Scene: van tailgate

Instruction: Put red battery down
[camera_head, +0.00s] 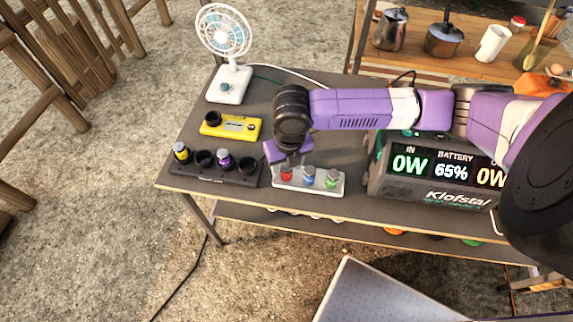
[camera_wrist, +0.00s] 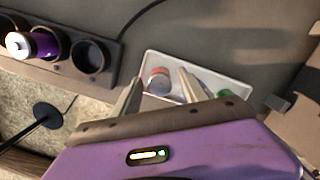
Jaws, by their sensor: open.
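The red battery (camera_head: 286,174) stands at the left end of a white tray (camera_head: 325,190), beside a blue battery (camera_head: 309,175) and a green battery (camera_head: 332,179). My gripper (camera_head: 286,161) is right above the red battery in the head view. In the wrist view, the open fingers of my gripper (camera_wrist: 160,88) lie on either side of the red battery (camera_wrist: 158,82); I cannot tell whether they touch it. Part of the tray (camera_wrist: 215,68) also shows there, and the blue battery is hidden behind the right finger.
A black holder (camera_head: 215,178) left of the tray has a yellow battery (camera_head: 181,152), a purple battery (camera_head: 223,159) and empty sockets. Behind it lies a yellow tester (camera_head: 230,126). A white fan (camera_head: 229,82) stands at the back. A power station (camera_head: 435,180) stands close on the right.

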